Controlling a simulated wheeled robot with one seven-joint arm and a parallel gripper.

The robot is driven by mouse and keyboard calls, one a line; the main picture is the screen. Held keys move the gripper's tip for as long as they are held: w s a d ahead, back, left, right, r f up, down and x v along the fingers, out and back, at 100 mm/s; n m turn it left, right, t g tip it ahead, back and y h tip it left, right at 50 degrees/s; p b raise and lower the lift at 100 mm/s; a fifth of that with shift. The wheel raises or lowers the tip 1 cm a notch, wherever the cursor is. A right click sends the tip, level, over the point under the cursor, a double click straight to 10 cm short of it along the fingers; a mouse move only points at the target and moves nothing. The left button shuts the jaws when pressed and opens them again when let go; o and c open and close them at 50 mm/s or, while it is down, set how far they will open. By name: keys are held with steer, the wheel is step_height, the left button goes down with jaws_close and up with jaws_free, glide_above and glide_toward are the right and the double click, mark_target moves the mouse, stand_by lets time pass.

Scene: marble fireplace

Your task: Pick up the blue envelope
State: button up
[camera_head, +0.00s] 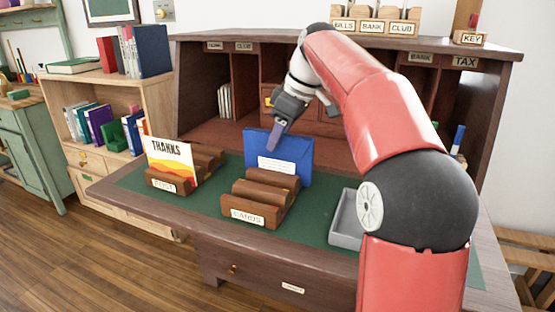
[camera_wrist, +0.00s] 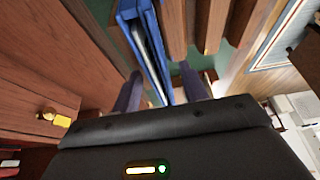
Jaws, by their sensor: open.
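The blue envelope (camera_head: 285,153) stands upright in the rear slot of the wooden rack labelled CARDS (camera_head: 250,213) on the desk. It has a white label on its front. My gripper (camera_head: 275,138) is at the envelope's upper left edge in the head view. In the wrist view the envelope (camera_wrist: 146,40) shows edge-on, running down between the two dark fingers of my gripper (camera_wrist: 160,92). The fingers are open, one on each side of it, with gaps visible. The lower parts of the fingers are partly hidden by the gripper body.
A second rack labelled POST (camera_head: 172,184) holds a THANKS card (camera_head: 170,158) to the left. A grey tray (camera_head: 345,222) lies right of the CARDS rack, partly behind my arm. The desk's hutch (camera_head: 240,75) rises behind the envelope. Green desk mat is bare between the racks.

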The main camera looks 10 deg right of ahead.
steer(key=shift+f, duration=0.2)
steer(key=shift+c, duration=0.2)
jaws_close()
